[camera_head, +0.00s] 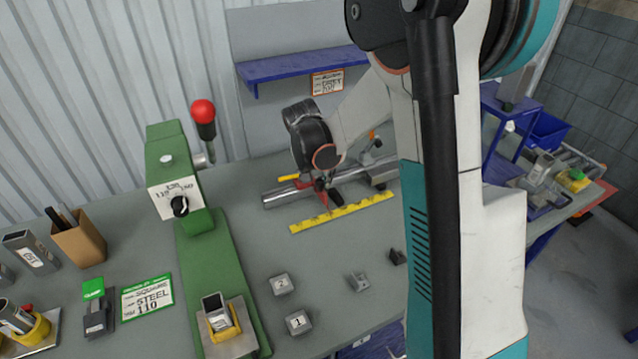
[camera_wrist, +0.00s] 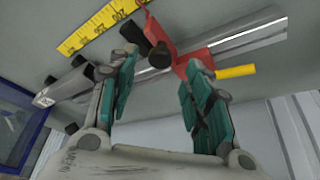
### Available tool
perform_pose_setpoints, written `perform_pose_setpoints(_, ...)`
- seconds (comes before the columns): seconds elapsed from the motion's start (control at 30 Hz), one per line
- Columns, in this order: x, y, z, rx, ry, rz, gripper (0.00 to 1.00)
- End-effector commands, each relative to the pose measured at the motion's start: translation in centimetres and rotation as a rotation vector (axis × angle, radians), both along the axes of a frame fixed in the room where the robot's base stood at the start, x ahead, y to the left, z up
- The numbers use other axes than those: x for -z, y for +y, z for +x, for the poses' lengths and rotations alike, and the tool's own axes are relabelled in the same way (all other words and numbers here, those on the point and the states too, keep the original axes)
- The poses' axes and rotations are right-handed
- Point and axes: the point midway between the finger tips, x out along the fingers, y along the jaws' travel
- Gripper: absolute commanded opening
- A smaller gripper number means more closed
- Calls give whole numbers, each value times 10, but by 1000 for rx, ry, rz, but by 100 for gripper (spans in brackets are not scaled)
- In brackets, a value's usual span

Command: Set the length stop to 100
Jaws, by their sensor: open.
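The red length stop (camera_wrist: 196,58) sits on a silver rail (camera_wrist: 262,38) and has a black knob (camera_wrist: 160,55) and a yellow tab (camera_wrist: 236,72). In the head view the rail (camera_head: 284,198) lies behind a yellow ruler (camera_head: 342,212), and the stop is partly covered by my arm. The ruler (camera_wrist: 98,26) also shows in the wrist view; I cannot read the stop's setting. My gripper (camera_wrist: 158,76) is open and empty. Its fingers are spread on either side of the knob in the picture; contact cannot be told.
A green machine (camera_head: 215,265) with a red-knobbed lever (camera_head: 203,112) stands left of the rail. A green-edged card (camera_head: 147,297) reads square, steel, 110. Blocks (camera_head: 298,322) and small parts lie at the front. A blue shelf (camera_head: 300,66) hangs behind.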

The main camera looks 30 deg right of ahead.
Motion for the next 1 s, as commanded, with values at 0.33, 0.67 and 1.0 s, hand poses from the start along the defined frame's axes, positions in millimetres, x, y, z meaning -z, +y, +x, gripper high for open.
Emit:
perform_pose_setpoints(0.33,35,-10,10,-1,0,0,45)
perform_pose_setpoints(0.67,37,-11,11,-1,0,0,43)
perform_pose_setpoints(1.0,37,-10,11,-1,0,0,0)
